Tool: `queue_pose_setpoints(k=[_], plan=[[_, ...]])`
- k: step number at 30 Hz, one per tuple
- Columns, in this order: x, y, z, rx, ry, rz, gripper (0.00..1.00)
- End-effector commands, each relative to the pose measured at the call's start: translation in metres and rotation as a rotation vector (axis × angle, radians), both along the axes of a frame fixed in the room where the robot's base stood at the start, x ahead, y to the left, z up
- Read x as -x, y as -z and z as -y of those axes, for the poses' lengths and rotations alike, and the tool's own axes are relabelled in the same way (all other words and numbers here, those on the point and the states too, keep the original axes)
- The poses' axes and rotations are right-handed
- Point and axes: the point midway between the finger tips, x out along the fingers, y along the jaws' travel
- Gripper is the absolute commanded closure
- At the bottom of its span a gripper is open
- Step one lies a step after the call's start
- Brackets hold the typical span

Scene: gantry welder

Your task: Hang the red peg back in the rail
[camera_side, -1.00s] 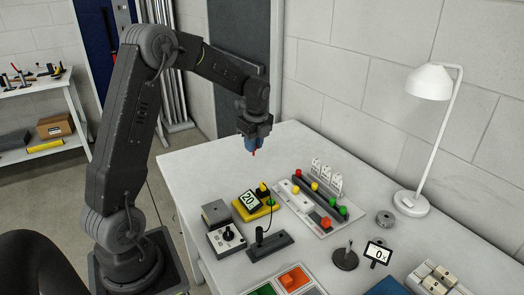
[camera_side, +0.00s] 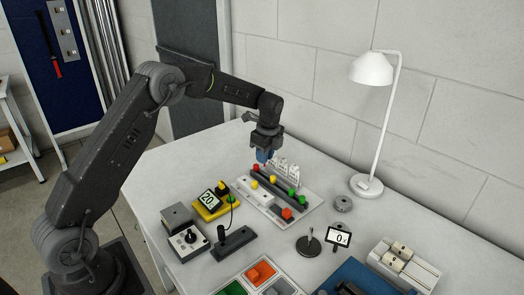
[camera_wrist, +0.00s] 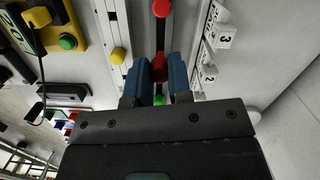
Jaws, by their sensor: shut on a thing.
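My gripper (camera_side: 265,157), with blue fingers, is above the far part of the dark rail (camera_side: 270,187) in the side view. In the wrist view my gripper (camera_wrist: 158,85) is shut on a red peg (camera_wrist: 158,68), which lines up over the dark rail (camera_wrist: 160,36). Whether the peg touches the rail cannot be told. Another red peg (camera_wrist: 161,8) stands at the rail's far end; it also shows in the side view (camera_side: 256,168). Green pegs (camera_side: 292,195) stand toward the near end, one partly visible between the fingers (camera_wrist: 159,100).
A white rail (camera_side: 256,195) with yellow pegs runs beside the dark one. White numbered tags (camera_side: 281,166) stand close behind it. A yellow box with a display (camera_side: 211,203) and a joystick box (camera_side: 188,244) are to the left. A lamp (camera_side: 372,75) stands at the right.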

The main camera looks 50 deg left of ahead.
Motion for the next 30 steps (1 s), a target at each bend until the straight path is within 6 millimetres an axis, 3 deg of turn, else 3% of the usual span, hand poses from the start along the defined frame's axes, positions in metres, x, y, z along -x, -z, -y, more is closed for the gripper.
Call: queue_pose_setpoints(k=[15, 30], plan=[[0.001, 0.031, 0.000, 0.000, -0.001, -0.002, 1.00], [0.001, 0.034, 0.000, 0.000, 0.000, -0.001, 1.00]])
